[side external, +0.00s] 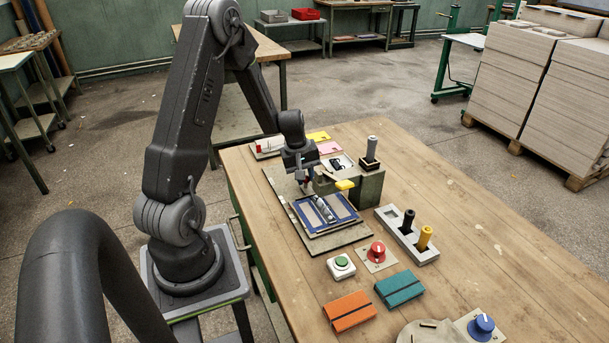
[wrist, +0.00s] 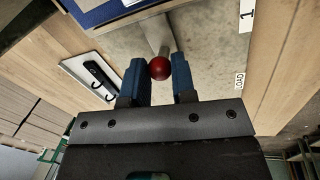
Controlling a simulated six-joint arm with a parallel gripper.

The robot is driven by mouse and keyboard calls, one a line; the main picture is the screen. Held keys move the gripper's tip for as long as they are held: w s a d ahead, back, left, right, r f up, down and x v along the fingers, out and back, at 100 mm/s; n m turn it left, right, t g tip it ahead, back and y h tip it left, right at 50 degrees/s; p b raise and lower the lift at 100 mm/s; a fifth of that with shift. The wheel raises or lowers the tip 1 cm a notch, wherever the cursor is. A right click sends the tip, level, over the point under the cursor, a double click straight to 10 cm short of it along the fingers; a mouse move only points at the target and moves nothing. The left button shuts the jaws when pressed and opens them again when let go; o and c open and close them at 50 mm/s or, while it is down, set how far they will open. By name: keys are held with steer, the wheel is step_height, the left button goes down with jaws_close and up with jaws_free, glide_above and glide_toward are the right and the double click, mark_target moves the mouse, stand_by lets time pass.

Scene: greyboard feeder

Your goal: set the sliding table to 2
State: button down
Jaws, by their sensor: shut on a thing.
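The sliding table (side external: 336,227) is a blue-rimmed tray on a grey board, with grey parts lying in it. Its blue edge (wrist: 92,14) shows at the top of the wrist view. A grey bar with a red ball knob (wrist: 160,68) runs from that edge toward me. My gripper (side external: 306,188) is at the tray's far left side, low over the board. In the wrist view my gripper (wrist: 159,75) has its blue fingers on both sides of the red knob, shut on it. A label "1" (wrist: 248,14) and a label "LOAD" (wrist: 240,80) show beside the bar; no "2" is visible.
A holder with black and yellow handles (side external: 407,236), a red knob (side external: 377,250) and a green button (side external: 342,263) are nearer. Orange (side external: 350,312) and teal (side external: 399,289) boxes lie in front.

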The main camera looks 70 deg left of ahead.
mark_target(313, 194)
steer(key=shift+d, duration=2)
steer(key=c, duration=0.9)
jaws_free()
steer(key=shift+c, duration=0.2)
step_height(313, 194, up, 14)
steer(key=s, duration=0.2)
steer(key=shift+s+a+f, duration=0.2)
steer(key=shift+s+a, duration=0.1)
steer(key=s+d+r+m+t, duration=0.1)
steer(key=d+r+m, duration=0.3)
steer(key=d, duration=0.2)
steer(key=s+d+r+m, duration=0.1)
steer(key=d+r+m, duration=0.2)
steer(key=d, duration=0.4)
steer(key=s+d+r+m+t, duration=0.2)
steer(key=s+d+r+m, duration=0.1)
steer(key=s+d+m, duration=0.5)
steer(key=shift+s+d+r+m, duration=0.25)
steer(key=shift+s+d+m, duration=0.15)
steer(key=shift+d, duration=0.6)
